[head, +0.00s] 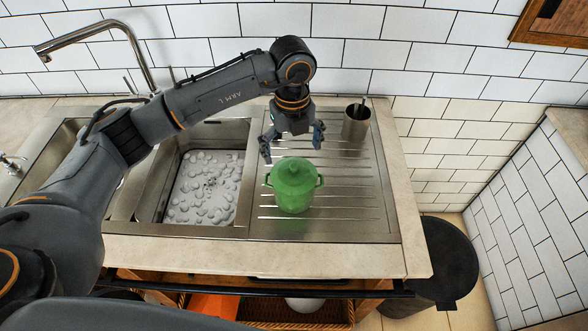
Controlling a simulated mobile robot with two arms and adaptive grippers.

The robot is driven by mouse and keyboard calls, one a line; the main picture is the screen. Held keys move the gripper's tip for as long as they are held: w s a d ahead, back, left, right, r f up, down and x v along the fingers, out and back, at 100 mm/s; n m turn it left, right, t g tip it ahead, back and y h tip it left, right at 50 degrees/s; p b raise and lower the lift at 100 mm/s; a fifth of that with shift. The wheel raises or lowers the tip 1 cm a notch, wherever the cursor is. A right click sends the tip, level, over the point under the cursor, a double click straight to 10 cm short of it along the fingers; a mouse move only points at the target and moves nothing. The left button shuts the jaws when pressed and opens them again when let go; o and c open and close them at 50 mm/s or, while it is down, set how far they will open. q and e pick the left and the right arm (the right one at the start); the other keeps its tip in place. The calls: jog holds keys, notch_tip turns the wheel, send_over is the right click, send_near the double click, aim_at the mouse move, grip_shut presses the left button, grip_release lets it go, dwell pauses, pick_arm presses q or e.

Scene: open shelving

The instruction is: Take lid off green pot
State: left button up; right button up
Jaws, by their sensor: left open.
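A green pot (292,194) stands upright on the ribbed steel drainboard, to the right of the sink basin. Its green lid (295,174) with a small knob is on top, and it has a handle on each side. My left gripper (292,150) is open and empty, pointing down just behind and above the lid. Its two fingers are spread apart, and I see no contact with the lid. My right gripper is not in view.
A metal cup (356,122) with something dark in it stands at the drainboard's back right. The sink basin (208,185) and a tall faucet (95,35) are to the left. The counter's front edge (270,259) lies before the pot. A black bin (447,260) is at lower right.

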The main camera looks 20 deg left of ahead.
aim_at(294, 167)
pick_arm(q)
notch_tip(294, 167, down, 2)
jog(key=shift+d+f+p, duration=0.1)
jog(key=shift+d+p, duration=0.05)
jog(key=shift+p, duration=0.8)
notch_tip(294, 167, down, 2)
jog(key=shift+f+p, duration=0.25)
jog(key=shift+p, duration=0.2)
jog(key=shift+f, duration=0.5)
jog(key=shift+c, duration=0.2)
jog(key=c, duration=1.1)
jog(key=shift+s, duration=0.25)
grip_shut()
jog(key=shift+w+f, duration=0.1)
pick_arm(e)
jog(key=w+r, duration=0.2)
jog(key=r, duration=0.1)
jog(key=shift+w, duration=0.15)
